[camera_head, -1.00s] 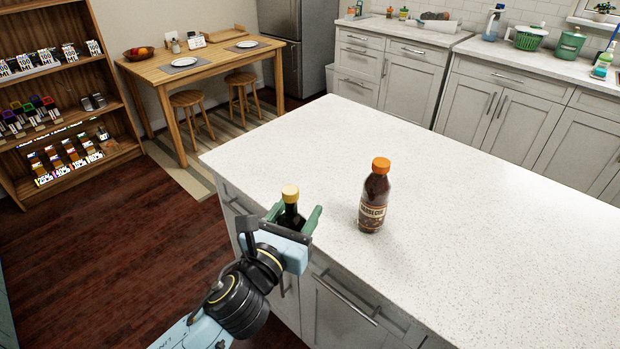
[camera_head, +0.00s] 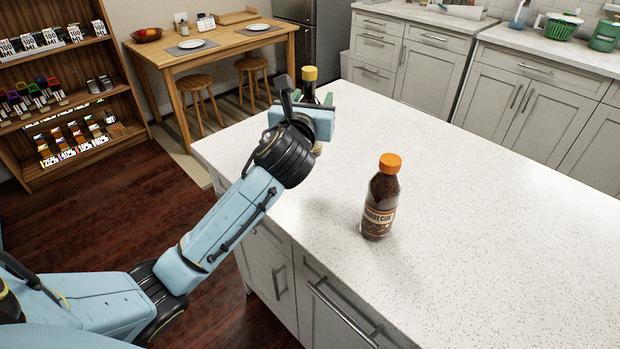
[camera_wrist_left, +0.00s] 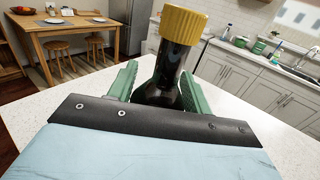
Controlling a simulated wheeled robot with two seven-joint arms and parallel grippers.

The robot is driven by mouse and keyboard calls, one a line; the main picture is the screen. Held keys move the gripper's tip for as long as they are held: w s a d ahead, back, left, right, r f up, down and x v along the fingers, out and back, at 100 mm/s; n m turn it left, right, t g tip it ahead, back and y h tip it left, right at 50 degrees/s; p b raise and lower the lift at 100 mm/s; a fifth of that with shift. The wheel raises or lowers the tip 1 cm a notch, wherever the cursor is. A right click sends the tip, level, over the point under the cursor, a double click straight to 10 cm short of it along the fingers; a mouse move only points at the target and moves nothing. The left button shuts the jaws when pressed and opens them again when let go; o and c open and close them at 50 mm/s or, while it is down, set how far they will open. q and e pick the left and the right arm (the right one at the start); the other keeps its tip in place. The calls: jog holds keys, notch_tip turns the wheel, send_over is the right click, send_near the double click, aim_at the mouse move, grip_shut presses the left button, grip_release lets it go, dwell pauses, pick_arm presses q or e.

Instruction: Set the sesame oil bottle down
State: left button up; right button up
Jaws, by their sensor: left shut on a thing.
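The sesame oil bottle is dark with a yellow cap (camera_head: 309,74). My left gripper (camera_head: 318,108) is shut on it and holds it upright over the far left part of the white counter (camera_head: 480,190). In the left wrist view the dark bottle (camera_wrist_left: 170,72) stands between the two green fingers (camera_wrist_left: 156,88). The bottle's lower part is mostly hidden behind my gripper and wrist, so I cannot tell whether its base touches the counter. My right gripper is not in view.
A barbecue sauce bottle (camera_head: 380,197) with an orange cap stands on the counter, right of and nearer than my left gripper. The counter around and beyond it is clear. A wooden table (camera_head: 215,50) with plates and stools stands behind; a shelf (camera_head: 60,90) is at left.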

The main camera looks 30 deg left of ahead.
pick_arm(q)
notch_tip(320, 180, down, 4)
jog(key=shift+f+b, duration=0.15)
jog(key=shift+b, duration=0.45)
jog(key=shift+f, duration=0.25)
notch_tip(320, 180, down, 4)
jog(key=shift+b, duration=0.85)
jog(key=shift+f, duration=0.3)
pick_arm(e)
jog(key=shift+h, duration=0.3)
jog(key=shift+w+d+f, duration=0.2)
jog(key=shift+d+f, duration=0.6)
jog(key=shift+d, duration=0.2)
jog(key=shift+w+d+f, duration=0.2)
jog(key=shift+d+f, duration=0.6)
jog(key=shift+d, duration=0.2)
pick_arm(q)
jog(key=o, duration=0.8)
jog(key=shift+f, duration=0.2)
jog(key=shift+c, duration=0.2)
jog(key=o, duration=0.5)
jog(key=shift+c, duration=0.2)
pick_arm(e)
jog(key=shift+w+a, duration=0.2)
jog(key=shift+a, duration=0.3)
